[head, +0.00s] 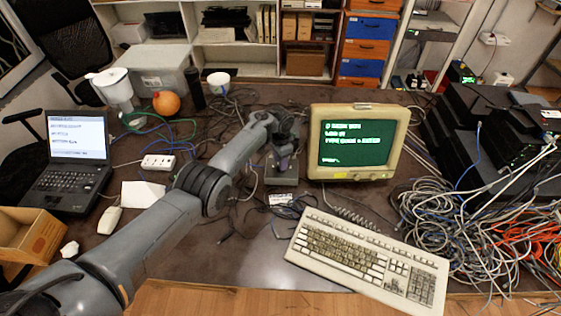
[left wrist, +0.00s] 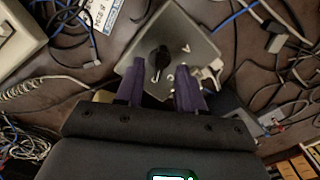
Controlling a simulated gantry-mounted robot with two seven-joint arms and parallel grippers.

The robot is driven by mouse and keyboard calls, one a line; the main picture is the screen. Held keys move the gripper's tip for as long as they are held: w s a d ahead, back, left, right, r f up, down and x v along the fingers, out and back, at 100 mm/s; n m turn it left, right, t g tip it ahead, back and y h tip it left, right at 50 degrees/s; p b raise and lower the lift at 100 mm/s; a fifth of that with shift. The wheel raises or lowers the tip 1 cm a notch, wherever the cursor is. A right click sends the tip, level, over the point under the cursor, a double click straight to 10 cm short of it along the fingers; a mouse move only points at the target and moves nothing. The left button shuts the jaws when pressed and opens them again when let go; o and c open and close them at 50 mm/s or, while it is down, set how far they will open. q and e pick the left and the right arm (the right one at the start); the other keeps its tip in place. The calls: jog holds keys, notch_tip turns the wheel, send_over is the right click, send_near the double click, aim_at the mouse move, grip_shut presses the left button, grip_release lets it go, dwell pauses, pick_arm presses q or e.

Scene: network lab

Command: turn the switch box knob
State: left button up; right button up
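The switch box (head: 281,178) is a small grey box on the desk, just left of the old monitor in the head view. In the left wrist view, the switch box top (left wrist: 195,45) carries a black knob (left wrist: 158,59) near its middle, with dark marks around it. My left gripper (head: 283,157) is over the box, reached down from the left. In the left wrist view, my left gripper (left wrist: 160,82) has its two purple fingers spread apart with nothing between the tips. The knob lies just beyond the fingertips, apparently untouched. The knob is hidden in the head view. My right gripper is not in view.
The monitor (head: 357,143) stands close to the right of the box, with a keyboard (head: 367,258) in front. Loose cables surround the box. A laptop (head: 72,165), power strip (head: 168,161) and orange ball (head: 166,103) are at left. A cable heap (head: 450,220) lies right.

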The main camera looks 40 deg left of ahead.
pick_arm(q)
notch_tip(320, 180, up, 8)
jog(key=p, duration=0.3)
dwell(0.4)
